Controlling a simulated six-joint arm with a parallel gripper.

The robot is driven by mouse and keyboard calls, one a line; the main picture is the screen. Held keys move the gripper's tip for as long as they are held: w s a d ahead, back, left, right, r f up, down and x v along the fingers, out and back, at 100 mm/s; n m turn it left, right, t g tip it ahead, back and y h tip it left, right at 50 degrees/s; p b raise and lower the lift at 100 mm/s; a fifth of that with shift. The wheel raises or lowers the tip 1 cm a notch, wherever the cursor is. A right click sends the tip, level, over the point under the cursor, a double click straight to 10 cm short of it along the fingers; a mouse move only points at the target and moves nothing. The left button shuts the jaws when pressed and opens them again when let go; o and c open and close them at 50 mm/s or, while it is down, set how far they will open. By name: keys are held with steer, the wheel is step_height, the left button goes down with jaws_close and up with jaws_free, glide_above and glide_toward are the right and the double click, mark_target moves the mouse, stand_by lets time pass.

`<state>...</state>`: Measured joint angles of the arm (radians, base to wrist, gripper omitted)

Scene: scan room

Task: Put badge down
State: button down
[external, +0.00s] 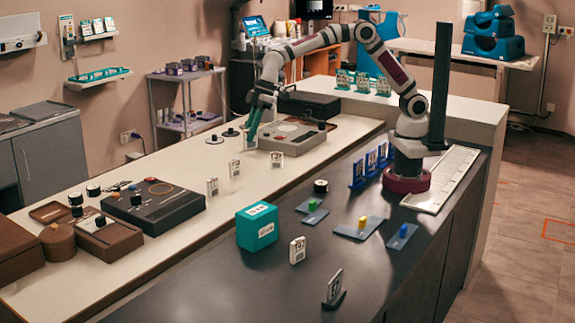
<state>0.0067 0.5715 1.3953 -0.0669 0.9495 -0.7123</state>
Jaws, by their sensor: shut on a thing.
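My gripper (250,142) has teal fingers pointing down over the far part of the white counter, beside the grey console. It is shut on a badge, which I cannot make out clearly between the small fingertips. Small white badges stand upright near it: one (234,168) just below and left of the fingertips, one (276,160) to the right in front of the console, and one (212,187) further left. Another white badge (297,250) stands on the dark counter. A badge (334,286) also leans in a dark holder at the front.
The grey console (293,137) is close to my gripper's right. A black-topped console (152,205) and brown boxes (105,240) stand at left. A teal box (257,227), blue pads with coloured pegs (356,229) and blue stands (371,163) occupy the dark counter. The white counter between the consoles has free room.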

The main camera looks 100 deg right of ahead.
steer(key=s+d+m+h, duration=0.1)
steer(key=s+d+m, duration=0.25)
steer(key=d, duration=0.75)
steer(key=s+d+m+h, duration=0.15)
steer(key=s+d, duration=0.25)
steer(key=d, duration=0.7)
steer(key=s+d+m+h, duration=0.1)
steer(key=s+d+m, duration=0.2)
steer(key=d, duration=0.8)
steer(key=w+a+f, duration=0.2)
steer(key=w+f, duration=0.1)
steer(key=f, duration=0.1)
steer(key=w+a+f, duration=0.2)
steer(key=f, duration=0.2)
steer(key=w+a+f, duration=0.2)
steer(key=w+f, duration=0.1)
steer(key=shift+w+f, duration=0.3)
steer(key=shift+f, duration=0.1)
steer(key=shift+w+a+f, duration=0.1)
steer(key=shift+w+f, duration=0.05)
steer(key=shift+f, duration=0.95)
steer(key=shift+w+a+f, duration=0.1)
steer(key=shift+f, duration=0.95)
steer(key=c, duration=0.9)
jaws_free()
steer(key=shift+f, duration=0.1)
steer(key=shift+o, duration=0.2)
